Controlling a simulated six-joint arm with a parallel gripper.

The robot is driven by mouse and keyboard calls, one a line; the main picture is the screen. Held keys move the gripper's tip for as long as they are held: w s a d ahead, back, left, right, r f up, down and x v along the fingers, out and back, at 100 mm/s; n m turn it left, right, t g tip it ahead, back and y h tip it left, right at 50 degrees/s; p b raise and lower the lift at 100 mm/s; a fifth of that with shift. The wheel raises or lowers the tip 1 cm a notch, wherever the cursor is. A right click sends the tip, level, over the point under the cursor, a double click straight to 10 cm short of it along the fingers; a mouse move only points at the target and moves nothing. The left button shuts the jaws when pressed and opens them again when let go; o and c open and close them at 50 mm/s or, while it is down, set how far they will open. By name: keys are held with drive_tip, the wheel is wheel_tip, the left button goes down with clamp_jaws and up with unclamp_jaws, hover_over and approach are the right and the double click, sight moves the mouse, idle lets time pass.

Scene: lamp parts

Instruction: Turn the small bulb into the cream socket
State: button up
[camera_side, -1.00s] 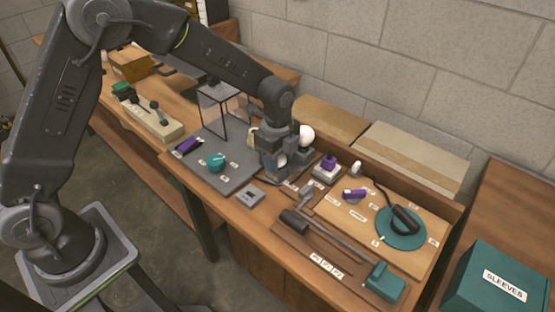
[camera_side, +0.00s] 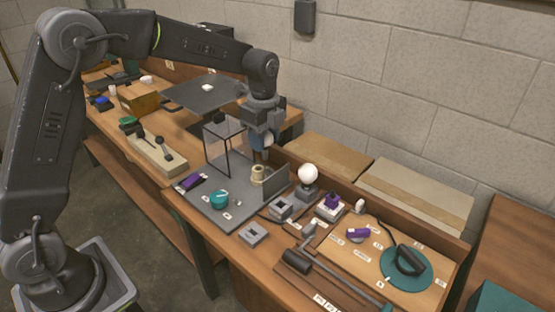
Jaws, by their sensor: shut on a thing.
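The cream socket (camera_side: 258,174) stands upright on the grey mat, close to the clear-sided frame. My gripper (camera_side: 264,146) is above the socket and slightly to its right, pointing down. It is shut on a small pale thing, which I take to be the small bulb (camera_side: 267,141); the fingers hide most of it. It is apart from the socket, with a gap below it. A larger white globe bulb (camera_side: 308,173) stands on a grey base to the right.
The black-edged clear box (camera_side: 224,150) stands just left of the socket. A grey upright plate (camera_side: 276,187) is to its right. A teal round part (camera_side: 219,199) and a purple part (camera_side: 191,182) lie on the grey mat (camera_side: 240,208). A wooden board (camera_side: 345,245) with labelled parts is at right.

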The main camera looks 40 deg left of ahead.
drive_tip(key=shift+w+a+f, duration=0.25)
drive_tip(key=shift+a+f, duration=0.65)
drive_tip(key=shift+f, duration=0.25)
drive_tip(key=shift+w+a+f, duration=0.2)
drive_tip(key=shift+a+f, duration=0.65)
drive_tip(key=shift+f, duration=0.25)
drive_tip(key=shift+f, duration=0.15)
drive_tip(key=shift+f, duration=1.1)
drive_tip(key=shift+f, duration=0.55)
idle(0.5)
drive_tip(key=shift+o, duration=1.1)
drive_tip(key=shift+c, duration=1)
drive_tip(key=shift+f, duration=0.2)
